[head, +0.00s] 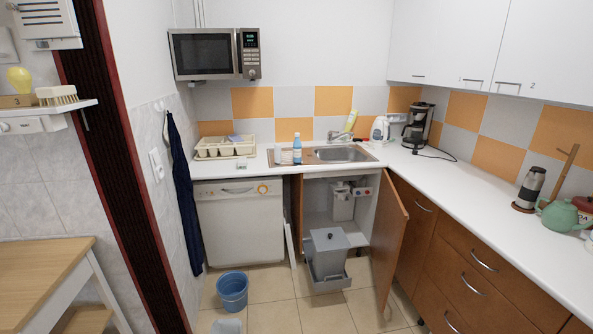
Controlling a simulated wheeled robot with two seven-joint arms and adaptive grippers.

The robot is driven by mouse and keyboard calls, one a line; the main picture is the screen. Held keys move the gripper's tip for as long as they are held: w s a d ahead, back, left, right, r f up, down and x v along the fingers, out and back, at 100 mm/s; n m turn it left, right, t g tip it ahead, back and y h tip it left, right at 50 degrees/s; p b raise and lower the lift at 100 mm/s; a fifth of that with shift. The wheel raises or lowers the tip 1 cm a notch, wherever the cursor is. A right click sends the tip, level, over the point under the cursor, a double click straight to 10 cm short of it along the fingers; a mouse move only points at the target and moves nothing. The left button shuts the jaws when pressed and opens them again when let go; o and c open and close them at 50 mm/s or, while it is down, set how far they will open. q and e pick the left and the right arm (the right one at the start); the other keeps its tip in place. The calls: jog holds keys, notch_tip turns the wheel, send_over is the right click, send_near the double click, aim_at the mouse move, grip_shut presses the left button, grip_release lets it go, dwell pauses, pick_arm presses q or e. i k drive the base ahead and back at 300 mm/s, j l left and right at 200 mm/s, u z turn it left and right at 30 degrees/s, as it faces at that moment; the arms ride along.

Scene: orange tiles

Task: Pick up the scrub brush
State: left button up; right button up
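A pale scrub brush (57,96) with a ridged, bristly side lies on a white wall shelf (70,109) at the upper left. It is close to the shelf's right end. Neither of my grippers shows in the head view, so I cannot see where they are relative to the brush.
A yellow bulb-shaped thing (19,79) stands left of the brush. Below is a wooden table (45,258). A dark red door frame (125,165) rises right of the shelf. A blue bucket (232,291) and an open cabinet door (391,240) occupy the floor area ahead.

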aim_at(242, 162)
jog(key=i, duration=1.6)
jog(key=i+u, duration=0.15)
jog(key=i, duration=0.5)
jog(key=i+l+u, duration=0.2)
jog(key=i, duration=0.4)
